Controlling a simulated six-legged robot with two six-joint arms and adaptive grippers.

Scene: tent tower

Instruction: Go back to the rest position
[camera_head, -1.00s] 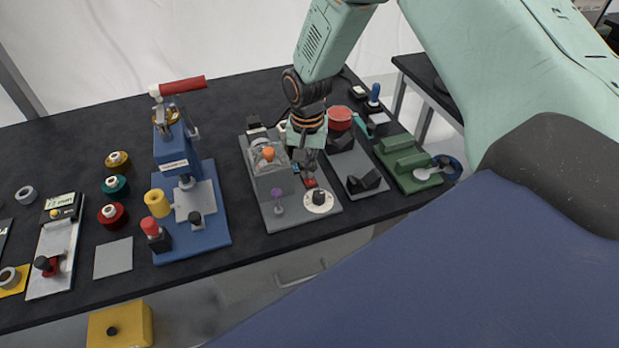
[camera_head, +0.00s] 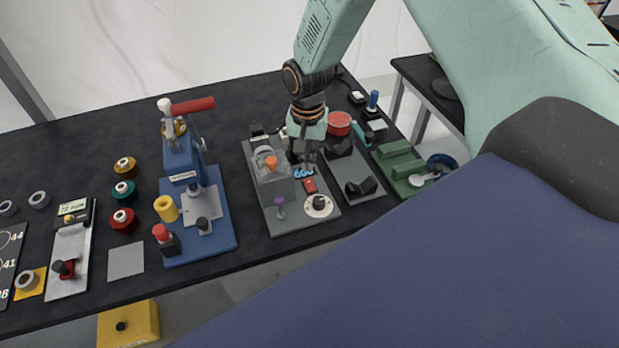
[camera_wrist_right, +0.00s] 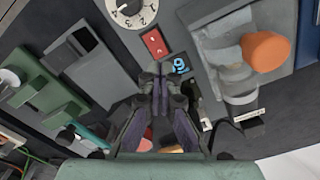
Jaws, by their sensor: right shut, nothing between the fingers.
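Whether the fingertips touch the panel cannot be told. My left gripper is not in view.
The panel also bears a white dial (camera_head: 319,206), a purple knob (camera_head: 280,203) and a clear box with an orange knob (camera_head: 271,163). A blue press (camera_head: 190,185) stands left. A green fixture (camera_head: 402,168) and grey block fixture (camera_head: 356,180) stand right. Open air lies above the table.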

